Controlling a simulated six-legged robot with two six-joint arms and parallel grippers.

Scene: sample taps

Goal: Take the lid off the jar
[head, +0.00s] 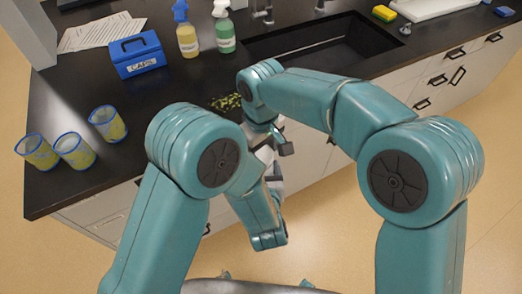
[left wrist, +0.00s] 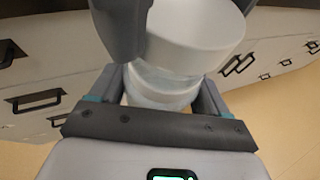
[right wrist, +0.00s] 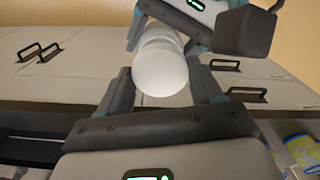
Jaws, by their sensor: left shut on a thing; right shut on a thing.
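The jar (left wrist: 158,90) is a pale, translucent cylinder held in front of the counter. My left gripper (left wrist: 160,100) is shut on its body, with one finger on each side. The lid (right wrist: 160,70) is white and round, and sits between the fingers of my right gripper (right wrist: 162,90), which is shut on it. In the left wrist view the lid (left wrist: 195,38) lies against the far end of the jar; I cannot tell whether there is a gap. In the head view my arms hide most of the jar and lid.
On the dark counter (head: 180,100) stand several blue-rimmed cups (head: 75,150), a blue CAPS box (head: 138,55) and two spray bottles (head: 225,35). Green bits (head: 226,102) lie near its front edge. A sink (head: 325,48) is behind my right arm. Drawers with dark handles (head: 455,76) face me.

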